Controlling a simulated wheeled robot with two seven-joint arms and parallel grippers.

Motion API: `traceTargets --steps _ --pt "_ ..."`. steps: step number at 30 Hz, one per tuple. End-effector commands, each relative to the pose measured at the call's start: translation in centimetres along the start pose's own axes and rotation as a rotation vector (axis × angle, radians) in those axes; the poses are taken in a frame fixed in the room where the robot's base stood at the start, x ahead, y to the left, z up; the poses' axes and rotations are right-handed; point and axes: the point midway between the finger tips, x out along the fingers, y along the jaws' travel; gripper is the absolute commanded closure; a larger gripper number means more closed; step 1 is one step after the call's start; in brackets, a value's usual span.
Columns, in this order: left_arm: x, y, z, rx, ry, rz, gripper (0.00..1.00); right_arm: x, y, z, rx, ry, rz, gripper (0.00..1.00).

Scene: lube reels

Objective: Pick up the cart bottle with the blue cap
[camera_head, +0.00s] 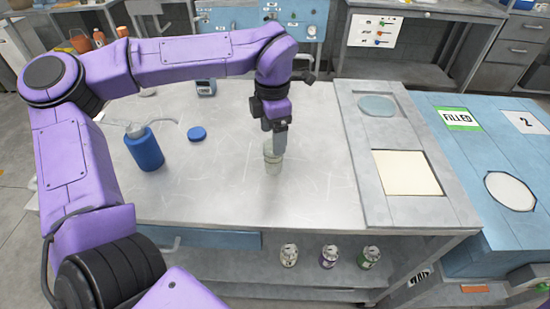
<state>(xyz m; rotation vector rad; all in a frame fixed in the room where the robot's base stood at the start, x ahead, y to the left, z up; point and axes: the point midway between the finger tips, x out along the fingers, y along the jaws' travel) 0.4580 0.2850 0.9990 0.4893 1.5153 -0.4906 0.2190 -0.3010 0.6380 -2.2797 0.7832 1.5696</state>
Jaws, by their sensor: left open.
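My left gripper (275,146) points down over the worktop. It is open, and its fingers are at the top of a small pale, greenish translucent container (272,162) that stands upright. The fingers hide part of its top, and I cannot tell whether they touch it. No blue cap shows on this container. A round blue cap (197,133) lies flat on the worktop to its left. A blue bottle (144,149) with a pale top and spout stands further left. My right gripper is not in view.
The pale worktop (215,195) is mostly clear around the container. A small dark device (206,87) stands at the back. A raised grey panel (430,205) borders the right side.

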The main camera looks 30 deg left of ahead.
Motion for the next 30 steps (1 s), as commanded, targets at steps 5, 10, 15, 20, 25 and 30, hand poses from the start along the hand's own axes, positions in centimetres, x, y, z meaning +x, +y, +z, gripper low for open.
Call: traceTargets --steps 5,10,15,20,25,30 --pt "2.5 -0.7 -0.2 0.003 0.003 -0.003 0.21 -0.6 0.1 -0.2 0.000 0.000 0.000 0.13" --pt "5.2 -0.8 -0.1 0.002 0.002 -0.002 0.21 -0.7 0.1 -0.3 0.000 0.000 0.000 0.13" --pt "5.6 -0.8 -0.1 0.003 -0.001 0.001 0.21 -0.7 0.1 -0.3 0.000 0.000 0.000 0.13" --pt "5.5 -0.8 -0.1 0.002 -0.001 0.000 0.47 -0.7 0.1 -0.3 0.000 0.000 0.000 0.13" --pt "5.5 -0.8 -0.1 0.002 -0.001 0.000 0.79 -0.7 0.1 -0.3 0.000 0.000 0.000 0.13" --pt "5.5 -0.8 -0.1 0.002 -0.001 0.000 0.79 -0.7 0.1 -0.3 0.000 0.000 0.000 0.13"
